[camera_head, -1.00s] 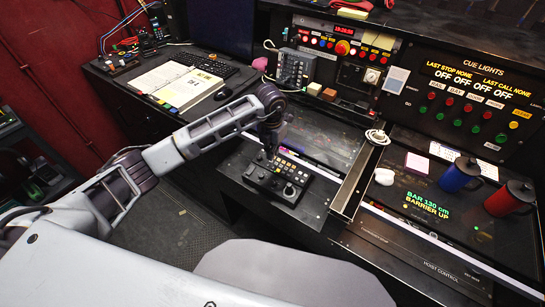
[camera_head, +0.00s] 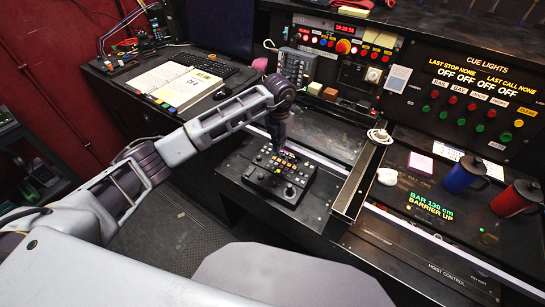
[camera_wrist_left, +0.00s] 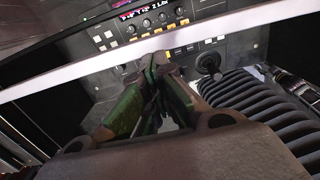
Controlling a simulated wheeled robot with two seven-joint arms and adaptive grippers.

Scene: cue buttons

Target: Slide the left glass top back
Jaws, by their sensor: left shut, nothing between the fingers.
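The left glass top (camera_head: 328,143) is a dark, shiny panel with a pale front edge, set in the desk left of a metal divider bar. My left gripper (camera_head: 277,145) points down by its left front part, above the back of a black control box. In the left wrist view my gripper's green-tinted fingers (camera_wrist_left: 152,92) are together and empty. A pale strip (camera_wrist_left: 60,82) crosses behind them there, with a panel of knobs beyond. I cannot tell whether the fingertips touch the glass edge. My right gripper is out of view.
The black control box (camera_head: 280,175) with buttons and a joystick sits in front of the glass. The metal divider bar (camera_head: 358,185) carries a coiled white cable. Blue (camera_head: 462,176) and red (camera_head: 512,199) mugs stand on the right desk. An open binder (camera_head: 178,84) lies at left.

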